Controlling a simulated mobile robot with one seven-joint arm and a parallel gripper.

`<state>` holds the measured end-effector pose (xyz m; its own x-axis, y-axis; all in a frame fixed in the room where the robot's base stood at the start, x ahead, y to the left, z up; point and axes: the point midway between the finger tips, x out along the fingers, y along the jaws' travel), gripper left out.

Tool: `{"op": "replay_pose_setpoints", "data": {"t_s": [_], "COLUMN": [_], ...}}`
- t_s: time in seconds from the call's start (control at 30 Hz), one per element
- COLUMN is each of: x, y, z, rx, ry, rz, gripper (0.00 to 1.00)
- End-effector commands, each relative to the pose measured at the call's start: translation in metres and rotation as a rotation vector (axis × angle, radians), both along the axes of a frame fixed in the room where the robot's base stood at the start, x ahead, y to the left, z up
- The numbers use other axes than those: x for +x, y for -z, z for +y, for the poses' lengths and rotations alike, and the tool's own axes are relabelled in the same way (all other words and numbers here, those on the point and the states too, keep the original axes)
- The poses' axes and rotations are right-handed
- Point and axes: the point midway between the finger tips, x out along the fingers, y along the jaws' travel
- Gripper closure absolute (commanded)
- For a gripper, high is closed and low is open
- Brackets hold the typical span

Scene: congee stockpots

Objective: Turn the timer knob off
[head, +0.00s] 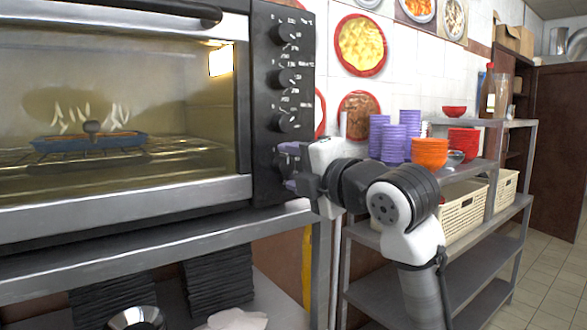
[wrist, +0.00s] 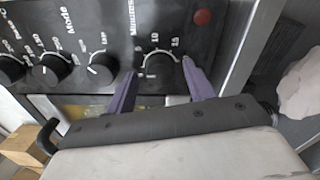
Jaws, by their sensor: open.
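The timer knob (wrist: 159,66) is a round black dial marked "Minutes" on the oven's black control panel, at the right end of the knob row in the wrist view. My gripper (wrist: 158,68) is open, with one purple finger on each side of this knob. I cannot tell whether the fingers touch it. In the head view my gripper (head: 289,167) is at the lower part of the panel and largely hides the knob there. The oven (head: 120,200) is lit inside, with a blue dish (head: 90,142) on its rack.
Other black knobs (head: 285,78) sit above on the panel. A red round spot (wrist: 202,17) is beside the timer dial. To the right, a metal shelf (head: 400,300) holds purple bowls (head: 393,145), orange bowls (head: 429,152) and baskets (head: 463,215). Open floor lies at far right.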

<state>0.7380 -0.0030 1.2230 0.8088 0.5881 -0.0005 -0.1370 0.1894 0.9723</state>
Motion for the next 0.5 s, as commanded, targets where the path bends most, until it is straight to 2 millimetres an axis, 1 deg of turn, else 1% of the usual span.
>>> {"op": "replay_pose_setpoints", "data": {"t_s": [0.17, 0.4, 0.5], "x": [-0.023, -0.068, -0.084], "y": [0.001, 0.002, 0.001], "z": [-0.017, -0.050, -0.062], "rx": [-0.001, 0.000, -0.001], "ry": [0.003, 0.004, 0.003], "rz": [-0.004, -0.003, -0.002], "gripper": [0.47, 0.47, 0.47]}}
